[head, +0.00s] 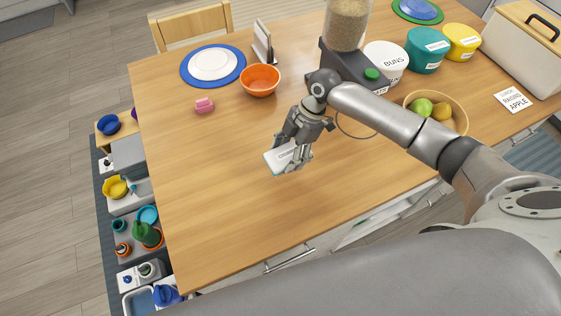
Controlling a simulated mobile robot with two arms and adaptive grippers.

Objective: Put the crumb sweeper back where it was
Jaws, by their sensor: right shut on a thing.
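A white flat crumb sweeper (276,161) with dark lettering and a teal lower edge is at the middle of the wooden table (215,205). My right gripper (293,155) reaches down over it from the right and is shut on it, with the fingers covering its right part. I cannot tell whether the sweeper touches the tabletop or is slightly above it. My left gripper is not in view.
An orange bowl (260,80), pink item (204,105) and blue-rimmed plate (213,64) are farther back. A dispenser (347,25), labelled tubs (427,49) and fruit basket (459,117) stand right. The table's front left is clear.

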